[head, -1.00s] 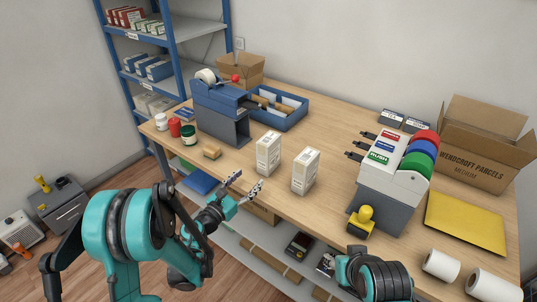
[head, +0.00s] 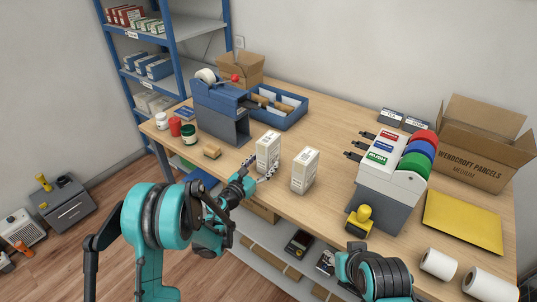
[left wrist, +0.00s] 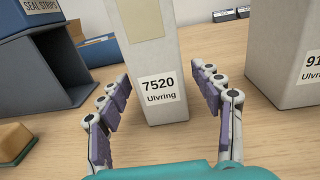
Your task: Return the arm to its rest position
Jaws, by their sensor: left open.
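My left gripper (head: 259,173) is open at the front of the table, right in front of a white carton (head: 268,152). In the left wrist view the left gripper (left wrist: 160,108) has its fingers spread to either side of the lower part of this carton (left wrist: 155,55), whose label reads 7520 Ulvring. The fingers do not visibly touch it. A second white carton (head: 305,170) stands to the right; it also shows at the right edge of the left wrist view (left wrist: 288,60). My right arm shows at the bottom of the head view, but its gripper is out of sight.
A blue-grey tape dispenser stand (head: 222,110) stands to the left behind the cartons, with a tan block (head: 212,152) near it. A grey label dispenser (head: 385,185) and yellow stamp (head: 361,219) stand to the right. Bare tabletop (head: 320,125) lies behind the cartons.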

